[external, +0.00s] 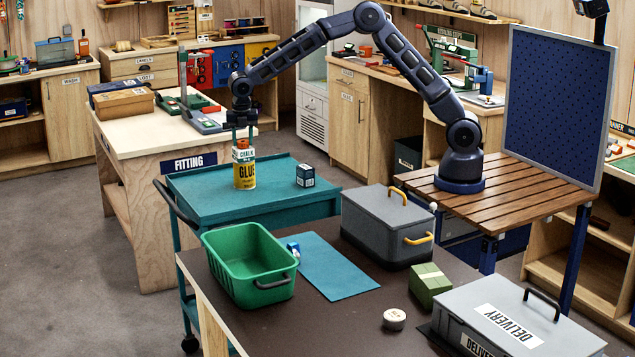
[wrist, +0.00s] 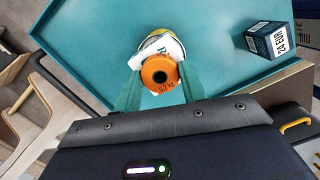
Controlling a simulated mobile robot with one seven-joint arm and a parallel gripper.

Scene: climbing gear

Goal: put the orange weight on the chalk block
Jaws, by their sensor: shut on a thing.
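The orange weight (external: 241,143) is a small round piece, seen from above as an orange disc with a dark centre in the wrist view (wrist: 158,66). My gripper (external: 240,133) is shut on it, with a finger on either side in the wrist view (wrist: 160,78). The white chalk block (external: 244,156), marked CHALK, is directly below the weight and sits on top of a yellow glue can (external: 245,176). In the wrist view the weight covers much of the block (wrist: 172,47). I cannot tell whether the weight touches the block or hangs just above it.
The glue can stands on a teal cart top (external: 205,206) with a raised rim. A dark box (external: 305,175) stands to its right, with free room between. In front are a green crate (external: 250,265), a blue mat (external: 325,268) and a grey lidded box (external: 385,225).

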